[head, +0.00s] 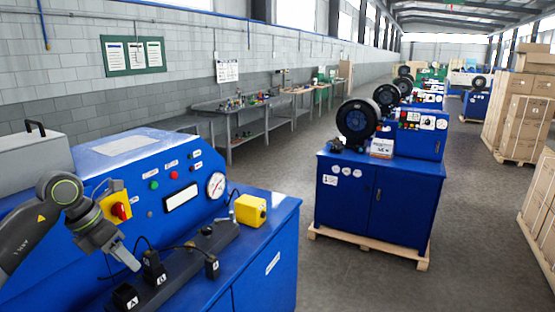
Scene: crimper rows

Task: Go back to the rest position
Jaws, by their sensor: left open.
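My left arm reaches in from the left in the head view, in front of the blue machine (100,180). Its gripper (132,262) points down and to the right and is open, with nothing seen between its fingers. It hangs near the black blocks with white letter labels; one block (154,268) is just right of it and another (126,297) is below it. Whether the gripper touches a block cannot be told. A third block (211,267) sits further right on the dark rail (190,265). My right gripper is not in view.
The machine's panel has a red knob on yellow (119,211) and a gauge (216,186). A yellow box (250,209) stands on its top. More blue machines, one on a pallet (368,246), stand beyond an open grey floor (340,285). Cartons (520,110) stand at the right.

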